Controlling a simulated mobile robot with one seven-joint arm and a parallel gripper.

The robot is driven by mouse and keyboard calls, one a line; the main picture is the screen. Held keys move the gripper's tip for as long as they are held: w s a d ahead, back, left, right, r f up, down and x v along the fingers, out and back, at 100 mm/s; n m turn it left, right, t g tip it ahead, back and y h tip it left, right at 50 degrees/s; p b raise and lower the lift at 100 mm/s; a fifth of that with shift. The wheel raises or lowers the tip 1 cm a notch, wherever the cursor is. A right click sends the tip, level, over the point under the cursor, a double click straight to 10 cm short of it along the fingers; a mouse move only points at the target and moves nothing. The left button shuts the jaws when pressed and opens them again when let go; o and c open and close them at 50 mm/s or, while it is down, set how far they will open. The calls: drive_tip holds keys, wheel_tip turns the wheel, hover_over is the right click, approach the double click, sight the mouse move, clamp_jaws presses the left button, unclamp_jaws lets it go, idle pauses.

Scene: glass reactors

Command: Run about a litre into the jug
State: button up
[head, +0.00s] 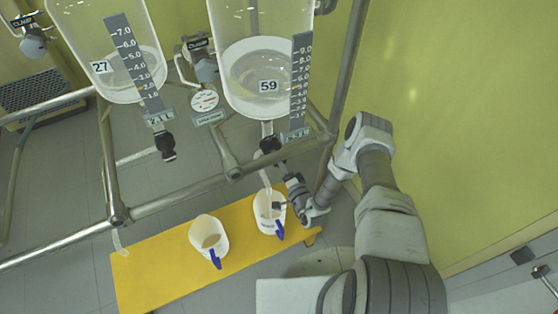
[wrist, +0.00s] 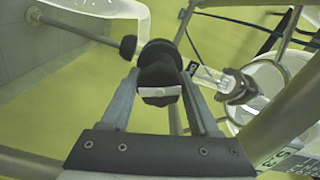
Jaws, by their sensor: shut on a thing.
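Two clear glass reactors with scale strips hang in a steel frame: reactor 27 (head: 110,50) at left and reactor 59 (head: 255,65) at right. Under reactor 59 is an outlet valve with a black knob (head: 269,145). My gripper (head: 283,168) reaches up to it from the lower right. In the wrist view, my gripper (wrist: 160,78) is closed around the black knob (wrist: 160,68), one finger on each side. A white jug with a blue handle (head: 268,218) stands below this valve. A pale thin line runs down to it; I cannot tell whether it is tube or liquid.
A second white jug (head: 208,238) stands to the left on the yellow bench (head: 150,275). Reactor 27 has its own black-knobbed valve (head: 166,145). A steel rail (head: 180,203) crosses in front of the reactors. A pressure gauge (head: 204,99) sits between them.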

idle(0.3)
drive_tip(key=o, duration=1.4)
drive_tip(key=shift+s+d, duration=0.1)
drive_tip(key=shift+s, duration=0.05)
